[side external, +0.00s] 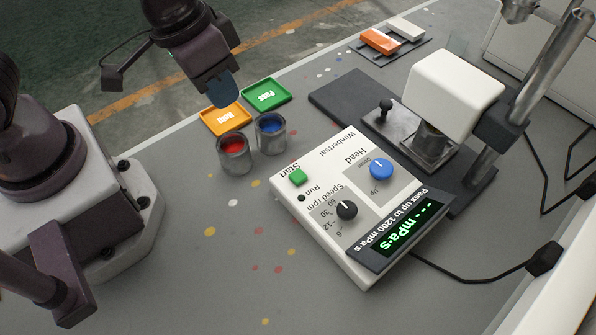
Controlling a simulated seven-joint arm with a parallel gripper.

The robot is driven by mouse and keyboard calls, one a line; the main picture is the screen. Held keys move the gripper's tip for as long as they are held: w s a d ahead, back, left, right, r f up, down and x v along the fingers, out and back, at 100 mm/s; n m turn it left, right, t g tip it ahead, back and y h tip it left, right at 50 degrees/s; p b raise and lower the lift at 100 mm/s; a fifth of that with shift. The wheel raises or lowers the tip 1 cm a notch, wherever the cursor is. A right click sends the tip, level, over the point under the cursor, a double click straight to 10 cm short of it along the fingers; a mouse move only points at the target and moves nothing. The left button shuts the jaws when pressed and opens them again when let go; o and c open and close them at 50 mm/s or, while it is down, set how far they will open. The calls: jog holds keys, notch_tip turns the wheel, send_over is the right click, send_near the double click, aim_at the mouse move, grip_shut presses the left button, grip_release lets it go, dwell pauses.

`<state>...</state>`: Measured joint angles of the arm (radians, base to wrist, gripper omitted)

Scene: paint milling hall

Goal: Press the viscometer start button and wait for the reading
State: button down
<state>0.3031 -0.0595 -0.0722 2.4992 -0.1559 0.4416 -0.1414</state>
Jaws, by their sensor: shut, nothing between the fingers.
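The viscometer control box (316,220) is a white panel on the grey bench, its lettering upside down in the side external view. Its green start button (297,177) sits at the panel's upper left, above a dark "Run" lamp (301,198). The display (401,232) shows green dashes and "mPa·s". A blue head knob (380,169) and a black speed knob (347,210) are on the panel. The white viscometer head (453,88) stands behind on a metal post. My gripper (223,95) is shut and empty, above the bench, up and left of the button and clear of it.
A red paint can (234,158) and a blue paint can (270,137) stand between my arm and the panel. Behind them lie an orange tray (226,118) and a green "Pass" tray (266,95). Orange and white blocks (380,41) lie farther back.

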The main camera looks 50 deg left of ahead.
jog(key=w+d+f+n+t+h, duration=0.1)
jog(key=w+d+f+n+t, duration=0.15)
jog(key=d+f, duration=0.45)
jog(key=r+n+t, duration=0.1)
jog(key=n+t, duration=0.3)
send_over(295, 173)
jog(key=shift+r, duration=0.1)
jog(key=shift+f, duration=4.4)
jog(key=shift+f, duration=0.1)
jog(key=shift+f, duration=0.3)
